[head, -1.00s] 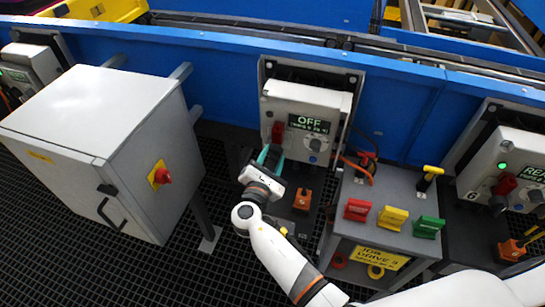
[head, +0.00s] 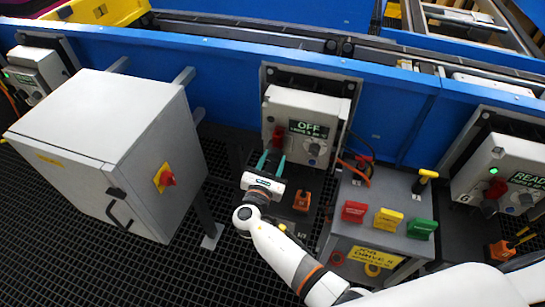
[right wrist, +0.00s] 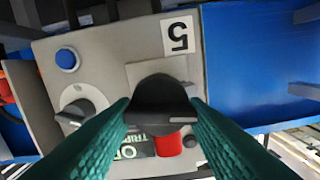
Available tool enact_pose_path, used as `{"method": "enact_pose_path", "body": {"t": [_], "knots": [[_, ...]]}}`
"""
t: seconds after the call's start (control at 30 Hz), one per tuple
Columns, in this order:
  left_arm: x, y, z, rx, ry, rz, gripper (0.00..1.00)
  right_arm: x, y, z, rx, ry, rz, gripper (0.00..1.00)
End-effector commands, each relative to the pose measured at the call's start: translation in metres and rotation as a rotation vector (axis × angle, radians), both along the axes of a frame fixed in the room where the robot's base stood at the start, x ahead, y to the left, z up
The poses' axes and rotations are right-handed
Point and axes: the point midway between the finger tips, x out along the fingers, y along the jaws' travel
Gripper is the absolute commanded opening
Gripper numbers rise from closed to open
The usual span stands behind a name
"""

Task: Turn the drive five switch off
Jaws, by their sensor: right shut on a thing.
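The drive five box (head: 300,100) is grey, and its display (head: 309,129) reads OFF. Its red switch part (head: 279,137) sits left of the display. In the right wrist view the box is upside down, with the number 5 label (right wrist: 179,36), the black switch handle (right wrist: 160,95) and the red part (right wrist: 168,145). My right gripper (head: 271,161) is in front of the box's lower left; its green fingers (right wrist: 160,108) lie on both sides of the black handle and are shut on it. The fingers partly hide the display in the right wrist view. My left gripper is not in view.
A grey stand (head: 350,215) to the right carries red (head: 353,211), yellow (head: 388,219) and green (head: 421,228) tags and a job sign. A large grey cabinet (head: 95,140) stands left. The drive six box (head: 500,170) is far right. Dark grating floor is free at front.

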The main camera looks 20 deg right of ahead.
Motion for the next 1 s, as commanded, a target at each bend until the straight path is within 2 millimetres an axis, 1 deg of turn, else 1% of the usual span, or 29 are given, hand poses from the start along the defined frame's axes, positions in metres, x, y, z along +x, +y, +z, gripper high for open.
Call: {"method": "enact_pose_path", "body": {"t": [0.03,0.3,0.87,0.9,0.97,1.0], "knots": [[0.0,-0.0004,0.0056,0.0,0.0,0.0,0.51,0.0009,-0.0007,0.0035,-0.026,0.015,0.0,0.17],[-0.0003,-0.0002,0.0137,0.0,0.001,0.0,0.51,0.0012,-0.0002,0.0026,-0.119,0.077,-0.001,0.17],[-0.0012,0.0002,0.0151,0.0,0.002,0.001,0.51,0.0015,-0.0003,0.0016,-0.148,0.095,-0.002,0.17],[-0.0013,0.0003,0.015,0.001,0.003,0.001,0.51,0.0015,-0.0003,0.0016,-0.148,0.095,-0.002,0.45],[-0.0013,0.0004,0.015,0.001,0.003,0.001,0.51,0.0014,-0.0003,0.0015,-0.148,0.095,-0.002,0.55],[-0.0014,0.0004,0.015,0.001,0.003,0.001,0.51,0.0013,-0.0002,0.0013,-0.147,0.096,-0.001,0.61]]}}
